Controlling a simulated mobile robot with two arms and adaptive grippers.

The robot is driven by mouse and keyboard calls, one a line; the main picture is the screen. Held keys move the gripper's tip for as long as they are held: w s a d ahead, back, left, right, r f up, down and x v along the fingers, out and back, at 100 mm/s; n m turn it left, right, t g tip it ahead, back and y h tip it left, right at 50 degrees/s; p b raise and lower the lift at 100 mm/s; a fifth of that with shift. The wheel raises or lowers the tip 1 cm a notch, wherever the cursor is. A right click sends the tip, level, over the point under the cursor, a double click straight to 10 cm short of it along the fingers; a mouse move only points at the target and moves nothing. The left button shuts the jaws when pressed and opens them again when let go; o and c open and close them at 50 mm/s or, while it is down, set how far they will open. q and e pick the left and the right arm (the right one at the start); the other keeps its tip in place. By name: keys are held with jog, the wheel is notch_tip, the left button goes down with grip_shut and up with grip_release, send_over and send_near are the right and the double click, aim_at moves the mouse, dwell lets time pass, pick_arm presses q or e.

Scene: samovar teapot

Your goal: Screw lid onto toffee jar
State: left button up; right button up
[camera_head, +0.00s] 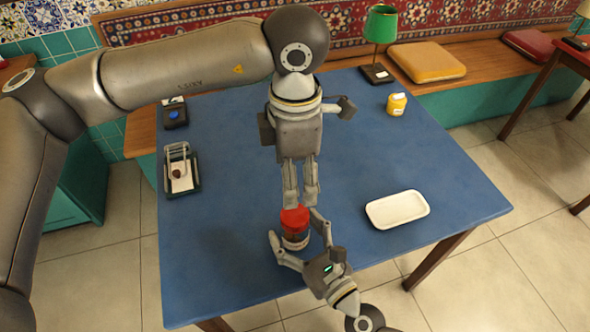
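The toffee jar (295,240), a small jar with dark contents, stands upright near the table's front edge. The red lid (294,218) sits at its top; how well it is seated is not clear. My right gripper (293,227) comes from the lower right, one finger on each side of the jar, and appears to hold it. My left gripper (302,203) points down from above and behind, its narrowly spaced fingertips at the back edge of the lid. Whether they grip the lid cannot be told.
On the blue table (240,275), a white tray (397,209) lies to the right. A yellow jar (396,104) and a green lamp (380,30) stand at the back right. A metal-framed holder (180,172) and a dark box (174,114) are at the left.

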jog(key=v, duration=1.2)
jog(key=shift+f, duration=0.1)
